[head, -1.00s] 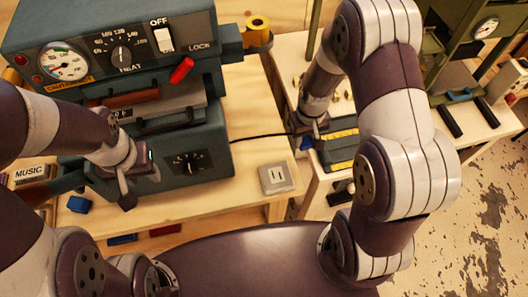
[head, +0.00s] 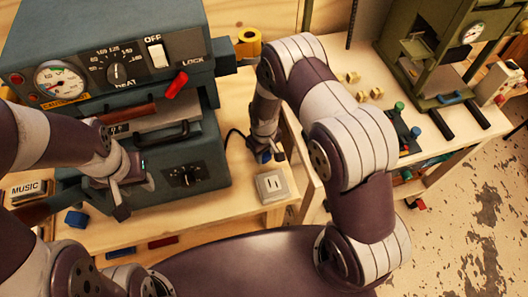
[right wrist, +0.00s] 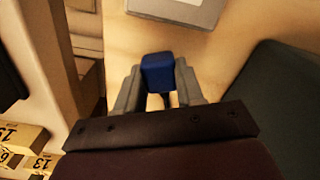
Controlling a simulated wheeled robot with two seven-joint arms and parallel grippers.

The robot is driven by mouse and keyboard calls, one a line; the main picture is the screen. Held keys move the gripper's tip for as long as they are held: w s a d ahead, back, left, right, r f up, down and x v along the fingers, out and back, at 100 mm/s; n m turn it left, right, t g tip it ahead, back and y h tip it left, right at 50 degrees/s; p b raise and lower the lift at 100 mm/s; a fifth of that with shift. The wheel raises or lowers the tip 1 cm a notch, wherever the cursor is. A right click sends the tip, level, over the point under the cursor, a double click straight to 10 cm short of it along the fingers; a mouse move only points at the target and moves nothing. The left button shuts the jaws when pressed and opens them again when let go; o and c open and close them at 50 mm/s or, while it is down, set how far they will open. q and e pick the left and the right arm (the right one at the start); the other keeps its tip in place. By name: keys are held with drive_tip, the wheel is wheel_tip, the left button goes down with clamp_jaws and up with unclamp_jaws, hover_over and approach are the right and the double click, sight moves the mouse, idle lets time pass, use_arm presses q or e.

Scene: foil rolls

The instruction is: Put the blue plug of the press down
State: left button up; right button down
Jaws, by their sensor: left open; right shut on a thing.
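My right gripper (head: 264,154) is shut on the blue plug (right wrist: 158,72), which sits between its two fingers in the right wrist view. In the head view the plug is a small blue patch at the fingertips, over the press's table, just behind the grey socket (head: 271,188). I cannot tell whether it touches the wood. A black cord (head: 232,134) runs from the press (head: 170,150) towards it. My left gripper (head: 121,194) is open in front of the press's lower left part; its fingertips are partly hidden.
The press's table (head: 235,205) has bare wood around the socket. A second table (head: 345,65) on the right bears yellow blocks (head: 376,93) and a green machine (head: 430,60). A yellow roll (head: 248,42) stands behind the press. A small blue block (head: 76,218) lies at front left.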

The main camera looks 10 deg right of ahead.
drive_tip(key=shift+w+f, duration=0.1)
drive_tip(key=shift+f, duration=0.4)
drive_tip(key=shift+f, duration=0.15)
drive_tip(key=shift+f+b, duration=0.45)
drive_tip(key=shift+b, duration=0.05)
drive_tip(key=c, duration=0.7)
unclamp_jaws()
